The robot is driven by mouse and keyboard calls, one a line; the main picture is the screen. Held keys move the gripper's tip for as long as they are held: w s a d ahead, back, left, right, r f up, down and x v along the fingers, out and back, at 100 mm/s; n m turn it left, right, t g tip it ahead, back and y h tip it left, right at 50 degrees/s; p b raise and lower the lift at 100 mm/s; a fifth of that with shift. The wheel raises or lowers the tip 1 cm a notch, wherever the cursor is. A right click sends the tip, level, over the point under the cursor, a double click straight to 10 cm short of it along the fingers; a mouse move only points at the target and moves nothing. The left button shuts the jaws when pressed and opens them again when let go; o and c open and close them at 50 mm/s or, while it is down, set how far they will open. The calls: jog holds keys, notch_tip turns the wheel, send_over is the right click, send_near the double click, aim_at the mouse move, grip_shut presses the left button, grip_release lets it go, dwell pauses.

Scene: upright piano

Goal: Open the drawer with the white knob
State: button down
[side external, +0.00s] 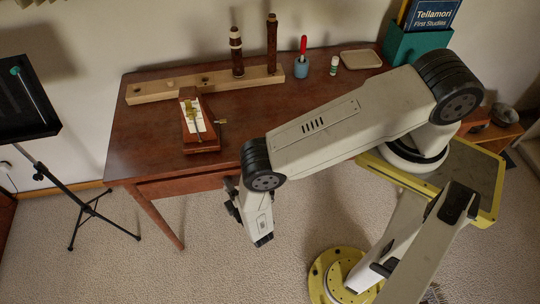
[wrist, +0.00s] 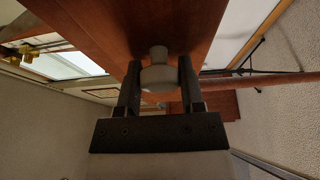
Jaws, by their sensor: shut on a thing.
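The brown wooden desk (side external: 150,100) has a drawer (side external: 180,186) under its front edge, and my arm covers the drawer's right part. The pale, greyish-white knob (wrist: 158,74) shows in the wrist view on a reddish-brown wooden front (wrist: 185,22). My gripper (wrist: 158,66) has one dark finger on each side of the knob and is shut on it. In the side view my gripper (side external: 231,192) is at the desk's front edge, and the knob is hidden there. I cannot tell whether the drawer is out at all.
On the desk stand a metronome (side external: 198,122), a wooden rack (side external: 205,84) with two upright wooden pieces, a blue cup (side external: 302,67) with a red-handled tool, a small white bottle and a shallow tray (side external: 361,59). A music stand (side external: 60,170) is at left.

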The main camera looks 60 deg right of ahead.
jog(key=s+a, duration=0.7)
jog(key=shift+s+a, duration=0.3)
jog(key=shift+a, duration=0.1)
jog(key=shift+c, duration=1.1)
grip_release()
jog(key=shift+d, duration=0.1)
